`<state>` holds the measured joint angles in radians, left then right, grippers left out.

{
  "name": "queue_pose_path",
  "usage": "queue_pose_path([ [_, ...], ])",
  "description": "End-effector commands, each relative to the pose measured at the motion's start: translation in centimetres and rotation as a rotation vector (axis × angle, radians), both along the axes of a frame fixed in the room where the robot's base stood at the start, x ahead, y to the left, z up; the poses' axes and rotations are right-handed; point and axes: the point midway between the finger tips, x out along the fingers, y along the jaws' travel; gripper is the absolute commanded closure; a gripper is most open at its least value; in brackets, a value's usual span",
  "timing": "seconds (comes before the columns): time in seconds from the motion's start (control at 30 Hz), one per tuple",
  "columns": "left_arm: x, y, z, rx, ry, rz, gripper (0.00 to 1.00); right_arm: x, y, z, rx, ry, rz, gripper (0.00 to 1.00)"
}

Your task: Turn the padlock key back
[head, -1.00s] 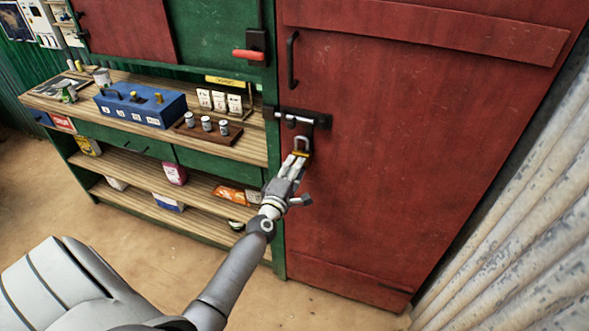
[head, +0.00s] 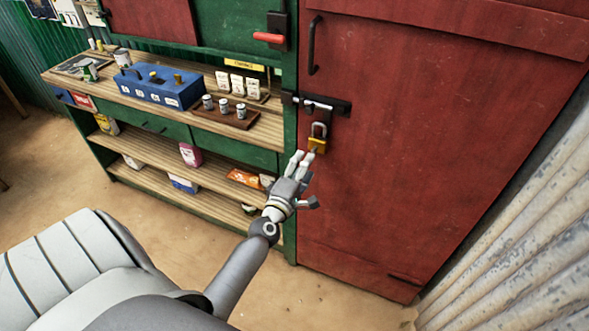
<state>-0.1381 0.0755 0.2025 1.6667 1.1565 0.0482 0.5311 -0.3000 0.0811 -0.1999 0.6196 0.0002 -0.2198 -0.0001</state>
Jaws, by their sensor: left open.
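A brass padlock (head: 317,145) with a grey shackle hangs from the dark bolt (head: 322,106) at the left edge of the red door. A small part at its lower side may be the key, but it is too small to tell its turn. My left gripper (head: 301,160) is open, just below and to the left of the padlock, with its fingers pointing up towards it. I see nothing held between the fingers, and they look apart from the padlock. My right gripper is not in view.
The red door (head: 400,170) has a dark pull handle (head: 315,45). Left of it stands a green stall with a wooden counter (head: 150,112), holding a blue box (head: 160,87) and small cans on a wooden board (head: 226,117). A corrugated wall (head: 520,220) closes the right side.

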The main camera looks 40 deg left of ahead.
Motion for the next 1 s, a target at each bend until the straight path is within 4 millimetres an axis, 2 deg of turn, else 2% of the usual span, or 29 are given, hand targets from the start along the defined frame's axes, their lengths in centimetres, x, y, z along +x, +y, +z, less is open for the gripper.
queue_pose_path([
  [0.03,-1.1,-0.2,0.0,0.000,0.002,0.001,0.50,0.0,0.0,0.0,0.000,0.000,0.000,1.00],
  [0.2,-3.9,-0.9,0.0,0.001,0.001,0.001,0.50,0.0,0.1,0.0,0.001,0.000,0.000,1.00],
  [0.4,-5.8,-1.4,0.0,0.001,0.000,0.000,0.50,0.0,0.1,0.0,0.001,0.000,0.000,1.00],
  [1.0,-6.3,-1.5,0.0,0.000,-0.001,0.000,0.50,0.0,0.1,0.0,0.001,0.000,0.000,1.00],
])
